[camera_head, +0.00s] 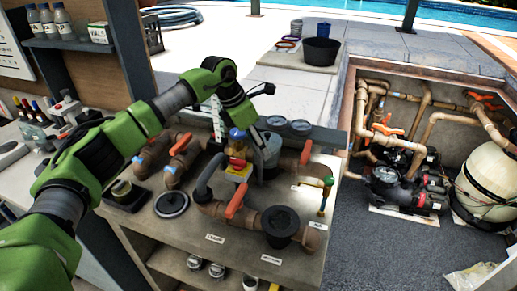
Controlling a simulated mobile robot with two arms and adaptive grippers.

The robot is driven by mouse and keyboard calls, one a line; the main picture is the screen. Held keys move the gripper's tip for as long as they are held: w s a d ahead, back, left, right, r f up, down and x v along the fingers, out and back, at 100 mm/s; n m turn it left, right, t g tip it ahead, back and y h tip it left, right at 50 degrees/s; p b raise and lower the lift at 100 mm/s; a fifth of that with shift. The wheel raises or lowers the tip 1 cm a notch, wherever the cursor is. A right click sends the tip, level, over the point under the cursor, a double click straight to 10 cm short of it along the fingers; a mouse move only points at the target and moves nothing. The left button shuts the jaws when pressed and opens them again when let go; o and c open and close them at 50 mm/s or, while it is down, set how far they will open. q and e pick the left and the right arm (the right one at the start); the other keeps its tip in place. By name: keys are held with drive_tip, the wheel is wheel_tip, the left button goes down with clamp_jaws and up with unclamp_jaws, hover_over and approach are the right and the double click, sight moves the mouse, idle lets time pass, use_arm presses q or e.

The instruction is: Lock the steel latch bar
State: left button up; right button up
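I cannot make out a steel latch bar for certain. On the grey bench (185,235) stands a pipe assembly with a yellow fitting (239,168) topped by a blue cap (237,134). A pale upright strip (217,120) stands just behind it, partly hidden by my arm. My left arm reaches in from the left, and its gripper (267,112) is above and just right of the blue cap. Its dark fingers look spread apart with nothing visible between them, and contact with the fitting cannot be told. My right gripper is not in view.
Pipes with orange handles (235,200) crowd the bench. A brass valve with a green handle (326,195) stands at its right edge. A sunken pit at right holds a black pump (395,185) and a cream tank (488,185). A black tub (321,51) sits on the paving behind.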

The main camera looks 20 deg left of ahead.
use_arm(q)
drive_tip(key=m+g, duration=0.1)
drive_tip(key=m, duration=0.2)
drive_tip(key=shift+w+r+m+h, duration=0.1)
drive_tip(key=shift+w+m+h, duration=0.05)
drive_tip(key=shift+m+h, duration=0.25)
drive_tip(key=m+g, duration=0.2)
drive_tip(key=m, duration=0.2)
drive_tip(key=shift+w+m, duration=0.15)
drive_tip(key=shift+m, duration=0.25)
drive_tip(key=o, duration=1.1)
drive_tip(key=shift+a, duration=0.1)
